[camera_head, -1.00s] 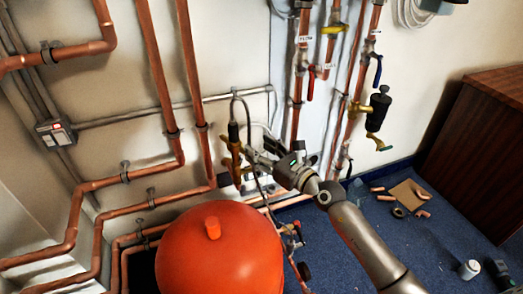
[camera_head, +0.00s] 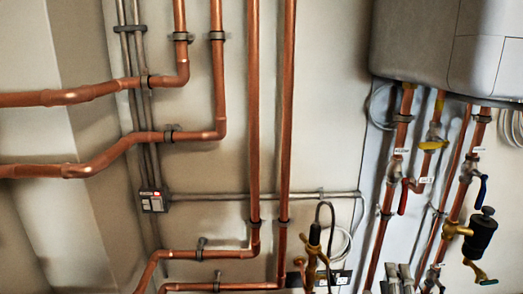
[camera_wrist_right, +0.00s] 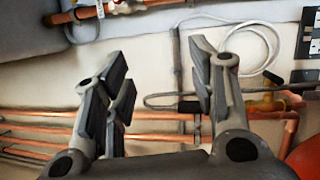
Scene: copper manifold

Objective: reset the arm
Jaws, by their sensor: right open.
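My right gripper (camera_head: 400,278) just shows at the bottom edge of the head view, in front of the pipes below the grey boiler. In the right wrist view its fingers (camera_wrist_right: 160,80) are spread wide with nothing between them. Beyond them are the pale wall and copper pipes. The rest of my right arm is out of the head view. My left gripper is not in view.
Copper pipes (camera_head: 254,120) run along the wall. A grey boiler (camera_head: 420,45) hangs at the upper right. A black valve body (camera_head: 481,234) juts out at the right. A red tank (camera_wrist_right: 306,155) shows at the right edge of the wrist view.

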